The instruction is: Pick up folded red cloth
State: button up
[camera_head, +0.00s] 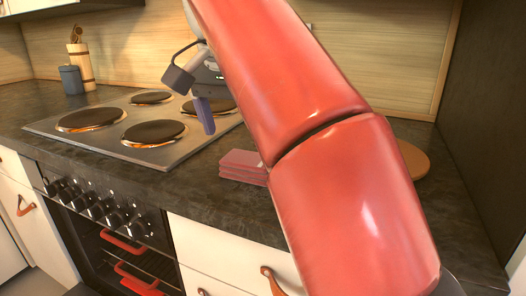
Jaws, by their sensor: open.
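The folded red cloth (242,166) lies as a small flat stack on the dark countertop, just right of the stove. My red arm passes in front of it and hides its right end. My gripper (205,117) hangs above the right side of the stovetop, up and left of the cloth and apart from it. One bluish finger shows clearly, pointing down. The jaws are open, and I see nothing held in them.
The stovetop (120,149) with several dark burners lies left of the cloth. A round wooden board (413,160) is on the counter at the right, partly behind my arm. A blue container (71,80) and a utensil holder (81,66) stand at the back left.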

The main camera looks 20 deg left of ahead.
aim_at(250, 159)
jog(key=shift+w+f, duration=0.2)
jog(key=shift+w, duration=0.05)
jog(key=shift+x, duration=1.4)
jog(key=b+x, duration=0.1)
jog(key=x, duration=0.3)
jog(key=shift+w+f, duration=0.1)
jog(key=shift+f, duration=0.15)
jog(key=c, duration=0.7)
